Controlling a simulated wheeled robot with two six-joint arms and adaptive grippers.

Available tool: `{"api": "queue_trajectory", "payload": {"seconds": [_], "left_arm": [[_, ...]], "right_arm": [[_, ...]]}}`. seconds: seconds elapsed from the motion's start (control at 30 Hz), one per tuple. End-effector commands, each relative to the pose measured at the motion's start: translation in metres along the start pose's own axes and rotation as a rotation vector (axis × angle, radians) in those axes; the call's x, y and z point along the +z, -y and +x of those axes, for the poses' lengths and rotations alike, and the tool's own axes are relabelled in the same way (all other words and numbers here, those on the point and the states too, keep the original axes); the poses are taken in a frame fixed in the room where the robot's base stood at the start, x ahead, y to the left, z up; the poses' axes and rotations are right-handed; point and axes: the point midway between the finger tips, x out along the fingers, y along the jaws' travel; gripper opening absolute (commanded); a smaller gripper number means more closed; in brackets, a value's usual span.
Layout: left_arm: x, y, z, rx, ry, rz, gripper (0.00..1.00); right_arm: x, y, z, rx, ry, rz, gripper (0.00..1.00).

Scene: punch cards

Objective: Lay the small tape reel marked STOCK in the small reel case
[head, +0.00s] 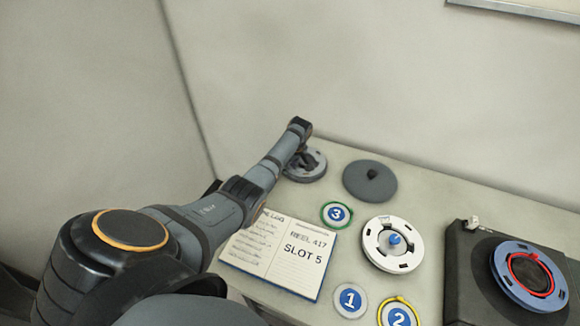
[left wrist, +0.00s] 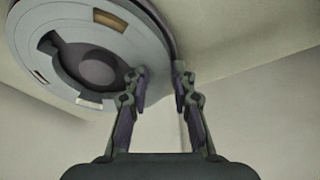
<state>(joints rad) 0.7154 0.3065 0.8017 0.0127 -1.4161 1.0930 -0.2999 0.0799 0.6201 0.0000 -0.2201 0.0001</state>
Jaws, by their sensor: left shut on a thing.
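A small grey reel (head: 316,164) with a dark rim is at the far left of the table, under the end of my left arm. My left gripper (head: 303,158) is shut on its edge. In the left wrist view the reel (left wrist: 30,42) fills the upper left, and the fingers (left wrist: 161,75) stand on either side of its rim. No STOCK mark can be read. A dark edge shows around the reel; I cannot tell whether this is the small reel case. A dark round lid with a knob (head: 369,183) lies just to the right. My right gripper is not in view.
An open log book (head: 280,254) lies in front. Round tags 3 (head: 336,213), 1 (head: 350,300) and 2 (head: 398,314) lie near a white reel with a blue hub (head: 381,259). A dark machine (head: 467,270) carries a blue-grey reel (head: 515,283) at right. Walls stand behind and left.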

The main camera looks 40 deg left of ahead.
Motion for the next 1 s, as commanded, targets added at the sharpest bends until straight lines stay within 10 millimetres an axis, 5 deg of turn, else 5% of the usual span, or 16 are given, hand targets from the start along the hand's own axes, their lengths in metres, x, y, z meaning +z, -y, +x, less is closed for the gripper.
{"api": "queue_trajectory", "payload": {"seconds": [0.13, 0.17, 0.33, 0.57, 0.7, 1.0], "left_arm": [[0.0008, -0.0005, 0.0039, 0.002, -0.001, 0.000, 0.00], [0.0006, -0.0006, 0.0033, 0.002, -0.001, 0.000, 0.27], [0.0008, -0.0003, 0.0032, 0.001, 0.000, 0.000, 0.50], [0.0009, -0.0002, 0.0033, 0.001, 0.000, 0.000, 0.51], [0.0012, 0.0002, 0.0039, 0.000, 0.001, 0.000, 0.34], [0.0004, -0.0002, 0.0015, 0.001, 0.000, 0.000, 0.34]], "right_arm": [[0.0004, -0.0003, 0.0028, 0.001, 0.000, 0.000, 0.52], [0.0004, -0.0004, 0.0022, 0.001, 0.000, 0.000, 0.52], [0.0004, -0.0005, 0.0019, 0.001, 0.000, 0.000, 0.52], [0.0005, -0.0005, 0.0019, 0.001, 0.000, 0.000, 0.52], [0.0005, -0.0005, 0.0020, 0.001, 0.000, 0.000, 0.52], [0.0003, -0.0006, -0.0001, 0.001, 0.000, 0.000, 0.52]]}}
